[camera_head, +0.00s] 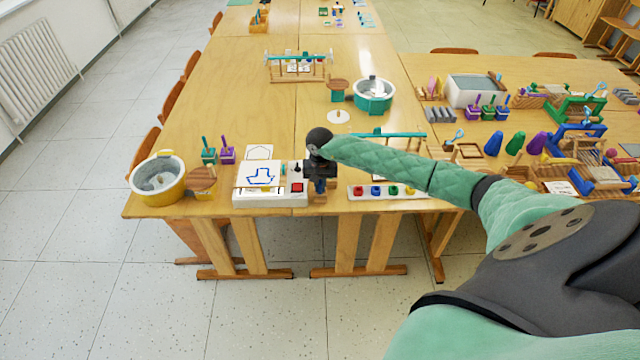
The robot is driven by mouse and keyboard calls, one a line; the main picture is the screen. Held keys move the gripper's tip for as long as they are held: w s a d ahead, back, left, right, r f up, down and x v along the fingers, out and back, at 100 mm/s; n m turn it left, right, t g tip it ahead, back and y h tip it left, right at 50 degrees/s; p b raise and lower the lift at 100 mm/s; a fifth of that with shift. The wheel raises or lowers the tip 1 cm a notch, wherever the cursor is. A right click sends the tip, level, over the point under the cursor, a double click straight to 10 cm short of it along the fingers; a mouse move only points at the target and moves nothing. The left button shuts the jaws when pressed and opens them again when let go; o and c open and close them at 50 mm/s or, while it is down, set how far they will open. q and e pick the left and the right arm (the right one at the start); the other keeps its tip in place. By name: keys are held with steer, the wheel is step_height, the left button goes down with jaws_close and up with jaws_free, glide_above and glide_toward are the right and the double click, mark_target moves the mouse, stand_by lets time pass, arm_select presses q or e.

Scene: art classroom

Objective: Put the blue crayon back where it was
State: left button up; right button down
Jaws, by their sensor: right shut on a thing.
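My right gripper (320,178) points down near the front edge of the table, between a white drawing device and a white strip with coloured pieces. It is shut on a small dark-blue thing (319,187), which looks like the blue crayon; the jaws hide most of it. I cannot tell whether it touches what lies below. The white device (243,199) has a blue outline drawing on top and a red button. The white strip (390,195) holds red, blue, green and yellow pieces. My left gripper is out of view.
A yellow basin (160,196) and green and purple pots (227,156) stand at the left. A green basin (373,104) and a wooden rack (298,75) stand farther back. The right table (440,72) is crowded. My right arm crosses over the table's front right. The middle left tabletop is mostly clear.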

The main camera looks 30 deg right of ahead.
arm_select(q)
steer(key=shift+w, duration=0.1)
arm_select(e)
steer(key=shift+f, duration=0.1)
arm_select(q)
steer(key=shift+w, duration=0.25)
arm_select(e)
steer(key=c, duration=1.5)
jaws_free()
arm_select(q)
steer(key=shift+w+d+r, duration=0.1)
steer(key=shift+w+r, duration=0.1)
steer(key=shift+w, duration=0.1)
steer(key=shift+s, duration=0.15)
